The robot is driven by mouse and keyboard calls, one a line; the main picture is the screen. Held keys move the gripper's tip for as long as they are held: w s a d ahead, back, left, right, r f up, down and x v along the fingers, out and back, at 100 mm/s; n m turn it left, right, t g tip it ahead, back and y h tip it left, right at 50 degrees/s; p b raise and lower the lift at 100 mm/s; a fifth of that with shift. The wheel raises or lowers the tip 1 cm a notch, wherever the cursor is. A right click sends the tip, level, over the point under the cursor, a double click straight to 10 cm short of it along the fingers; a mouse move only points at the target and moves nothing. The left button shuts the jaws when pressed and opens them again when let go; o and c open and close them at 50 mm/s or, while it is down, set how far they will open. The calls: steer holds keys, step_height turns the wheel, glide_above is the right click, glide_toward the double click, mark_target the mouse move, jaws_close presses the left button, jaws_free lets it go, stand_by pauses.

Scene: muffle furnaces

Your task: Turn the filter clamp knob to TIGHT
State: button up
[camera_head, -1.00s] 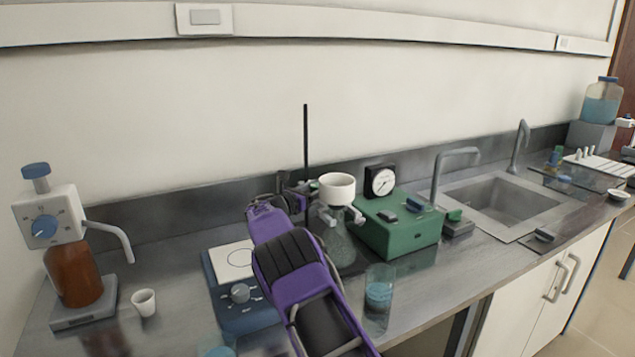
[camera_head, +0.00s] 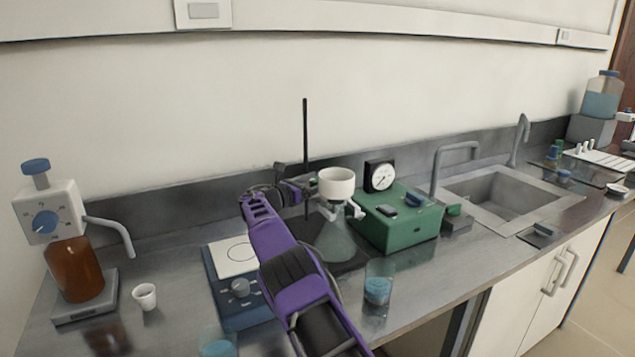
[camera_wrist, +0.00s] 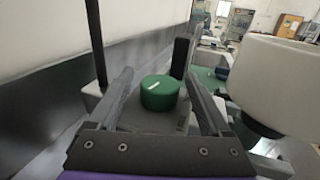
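The filter clamp knob (camera_wrist: 160,95) is a green round knob with a short white mark on top, in the wrist view. No TIGHT lettering can be read. My gripper (camera_wrist: 159,76) is open, with one finger on each side of the knob; whether either touches it cannot be told. In the head view my gripper (camera_head: 262,191) is at the left of the clamp (camera_head: 294,170) on the black stand rod (camera_head: 305,130), and the knob is not clearly visible. The white funnel (camera_head: 337,184) sits on the glass flask (camera_head: 335,240), and also fills the right of the wrist view (camera_wrist: 272,80).
A green pump box (camera_head: 405,230) with a black gauge (camera_head: 380,176) stands right of the flask. A blue stirrer plate (camera_head: 228,262) lies under my arm. A beaker of blue liquid (camera_head: 378,287) stands near the front edge. A sink (camera_head: 500,195) is farther right.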

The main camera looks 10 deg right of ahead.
steer(key=shift+f, duration=0.1)
steer(key=v, duration=1.7)
steer(key=shift+a, duration=0.15)
steer(key=shift+s, duration=0.1)
